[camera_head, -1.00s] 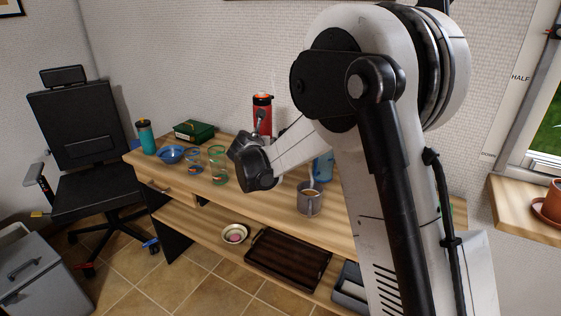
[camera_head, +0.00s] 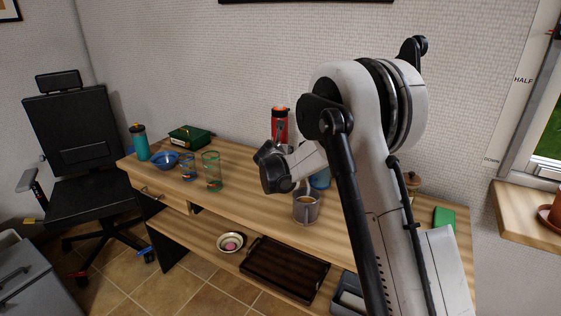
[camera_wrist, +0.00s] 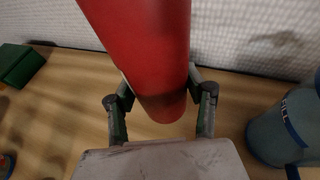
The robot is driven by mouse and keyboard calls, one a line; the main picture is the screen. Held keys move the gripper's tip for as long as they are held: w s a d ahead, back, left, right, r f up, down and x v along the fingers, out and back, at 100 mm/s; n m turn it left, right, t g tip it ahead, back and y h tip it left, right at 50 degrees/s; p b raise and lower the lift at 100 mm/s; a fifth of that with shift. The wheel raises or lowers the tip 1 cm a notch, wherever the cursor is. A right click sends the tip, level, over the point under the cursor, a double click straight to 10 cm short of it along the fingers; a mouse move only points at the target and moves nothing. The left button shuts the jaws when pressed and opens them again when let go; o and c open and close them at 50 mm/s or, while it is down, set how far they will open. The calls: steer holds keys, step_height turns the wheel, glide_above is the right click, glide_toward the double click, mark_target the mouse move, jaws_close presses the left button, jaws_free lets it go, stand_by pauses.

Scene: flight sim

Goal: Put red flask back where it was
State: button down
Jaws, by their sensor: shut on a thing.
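The red flask (camera_head: 280,124) with a black lid is upright near the back of the wooden desk, in front of the wall. My gripper (camera_head: 277,142) is at the flask, and my wrist partly hides its lower part in the head view. In the wrist view the flask (camera_wrist: 145,50) lies between the two fingers of my gripper (camera_wrist: 160,100), which is shut on it. Its rounded lower end shows over the wood. I cannot tell whether it touches the desk top.
A grey mug (camera_head: 306,207) stands in front of my gripper. A blue container (camera_wrist: 285,130) is close at right. A dark tray (camera_head: 284,269) is below.

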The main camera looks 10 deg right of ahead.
steer(key=shift+w+d+f, duration=0.1)
steer(key=shift+d+f, duration=0.05)
steer(key=shift+f, duration=0.15)
steer(key=shift+f+b, duration=0.45)
steer(key=shift+f, duration=1.3)
steer(key=shift+f, duration=0.2)
steer(key=c, duration=0.9)
jaws_free()
steer(key=shift+o, duration=0.2)
steer(key=shift+r, duration=0.15)
